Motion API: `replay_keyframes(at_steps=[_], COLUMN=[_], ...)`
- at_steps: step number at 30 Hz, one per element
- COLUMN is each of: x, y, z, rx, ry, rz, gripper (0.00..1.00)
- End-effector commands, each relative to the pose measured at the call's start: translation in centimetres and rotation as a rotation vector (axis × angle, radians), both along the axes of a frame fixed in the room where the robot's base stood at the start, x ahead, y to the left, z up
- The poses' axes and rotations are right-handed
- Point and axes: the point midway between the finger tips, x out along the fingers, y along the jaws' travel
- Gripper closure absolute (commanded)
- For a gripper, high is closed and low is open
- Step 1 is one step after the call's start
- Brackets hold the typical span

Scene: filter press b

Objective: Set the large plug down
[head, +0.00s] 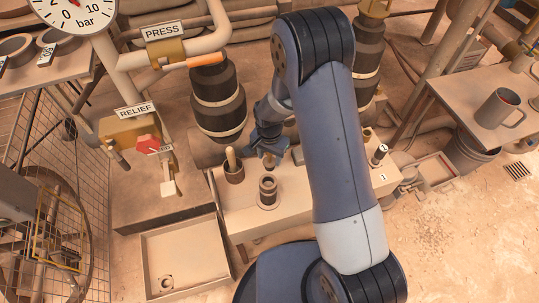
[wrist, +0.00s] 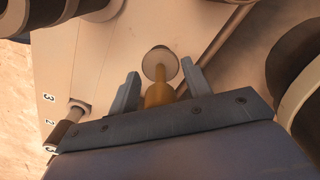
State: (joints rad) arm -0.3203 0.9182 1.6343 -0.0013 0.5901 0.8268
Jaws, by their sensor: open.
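A plug with an orange-brown stem and a pale round end (wrist: 160,66) lies between my fingers in the wrist view; I take it for the large plug. My gripper (wrist: 160,88) is open, with one finger on each side of the stem and a visible gap on the left. In the head view my gripper (head: 270,150) is low over the pale bench (head: 300,211). A small brown part of the plug (head: 269,160) shows just below it. Whether the plug touches the bench is hard to tell.
A dark cup with a wooden handle (head: 233,172) and a dark ringed fitting (head: 268,190) stand close by on the bench. A large dark cylinder (head: 218,100) rises behind. A pale tray (head: 183,258) is at the front left. A mug (head: 498,108) stands on the right table.

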Motion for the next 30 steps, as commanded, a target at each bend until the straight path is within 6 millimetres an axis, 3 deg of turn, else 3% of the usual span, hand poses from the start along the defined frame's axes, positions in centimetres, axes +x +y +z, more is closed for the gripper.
replay_keyframes(at_steps=[5, 18, 24, 30], x=[0.1, 0.1, 0.0, 0.0], y=[0.0, 0.0, 0.0, 0.0], z=[1.8, 10.6, 12.2, 12.3], rx=[0.001, 0.002, 0.000, 0.000], ry=[-0.003, -0.003, 0.000, 0.000], rz=[0.000, 0.000, 0.000, 0.000], gripper=[0.54, 0.54, 0.54, 0.54])
